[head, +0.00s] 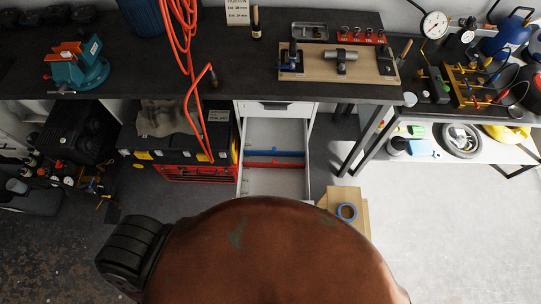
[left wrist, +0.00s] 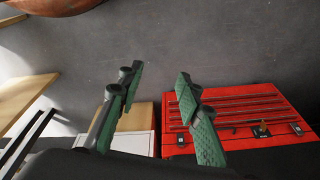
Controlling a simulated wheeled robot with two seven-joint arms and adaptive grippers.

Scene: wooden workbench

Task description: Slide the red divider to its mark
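The red divider (head: 275,164) lies across the inside of the open white drawer (head: 274,184) under the bench in the head view. A blue strip (head: 290,153) runs across the drawer just behind it. I cannot make out the mark at this size. My left gripper (left wrist: 160,78) shows only in the left wrist view. Its two green-padded fingers are apart with nothing between them. It points at the grey floor, with a red case beyond the right finger. The red divider is not visible in that view. My right gripper is in neither view.
A red case (left wrist: 240,118) stands near the left gripper; a red toolbox (head: 196,173) also stands left of the drawer in the head view. The bench top (head: 225,58) overhangs the drawer's back.

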